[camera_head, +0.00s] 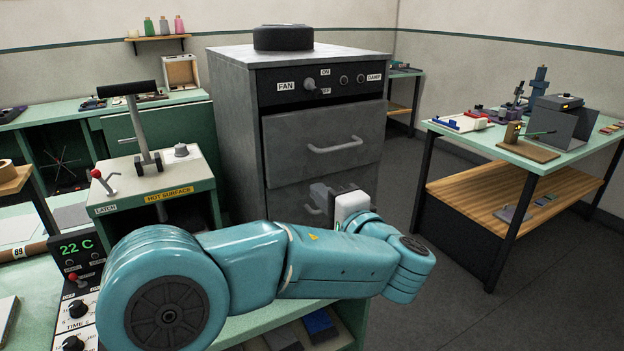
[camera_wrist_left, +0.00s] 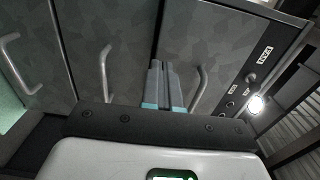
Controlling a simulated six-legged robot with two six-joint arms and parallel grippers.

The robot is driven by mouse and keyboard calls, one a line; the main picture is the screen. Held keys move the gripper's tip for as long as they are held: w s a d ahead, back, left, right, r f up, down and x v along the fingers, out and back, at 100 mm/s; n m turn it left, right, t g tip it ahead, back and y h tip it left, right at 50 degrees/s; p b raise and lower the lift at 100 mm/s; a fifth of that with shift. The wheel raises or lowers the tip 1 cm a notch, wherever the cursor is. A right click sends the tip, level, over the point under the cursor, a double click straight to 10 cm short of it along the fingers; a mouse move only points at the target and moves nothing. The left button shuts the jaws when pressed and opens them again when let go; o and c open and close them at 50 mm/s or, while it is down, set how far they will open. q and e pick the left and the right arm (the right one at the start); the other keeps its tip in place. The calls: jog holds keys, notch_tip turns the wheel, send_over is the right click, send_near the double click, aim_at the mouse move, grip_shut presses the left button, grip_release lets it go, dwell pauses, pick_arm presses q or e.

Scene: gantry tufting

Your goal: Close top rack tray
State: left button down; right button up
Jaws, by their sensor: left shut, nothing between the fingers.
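The top rack tray (camera_head: 322,130) is the upper grey front with a bar handle (camera_head: 334,146) in the grey cabinet, below the control panel. It looks nearly flush; I cannot tell whether a small gap remains. In the left wrist view the top tray (camera_wrist_left: 225,45) is the panel at right, with its handle (camera_wrist_left: 197,90) right of the fingers. My left gripper (camera_head: 318,189) is shut and empty, in front of the cabinet near the top tray's lower edge. Its fingers (camera_wrist_left: 162,65) overlap that edge in the wrist view; contact cannot be told. My right gripper is not in view.
A lower tray (camera_head: 290,200) with its own handle sits below, partly hidden by my left arm. A hot-surface press (camera_head: 155,190) stands at left. A green-topped table (camera_head: 500,140) stands at right. The grey floor (camera_head: 480,240) between cabinet and table is clear.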

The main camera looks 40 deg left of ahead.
aim_at(304, 177)
pick_arm(q)
jog(key=p+x, duration=0.1)
jog(key=x, duration=0.3)
jog(key=shift+w, duration=0.1)
jog(key=shift+w+a+f, duration=0.1)
jog(key=shift+a+f, duration=0.05)
jog(key=shift+a, duration=0.05)
jog(key=shift+b+x, duration=0.85)
jog(key=shift+x, duration=0.05)
jog(key=shift+r, duration=0.3)
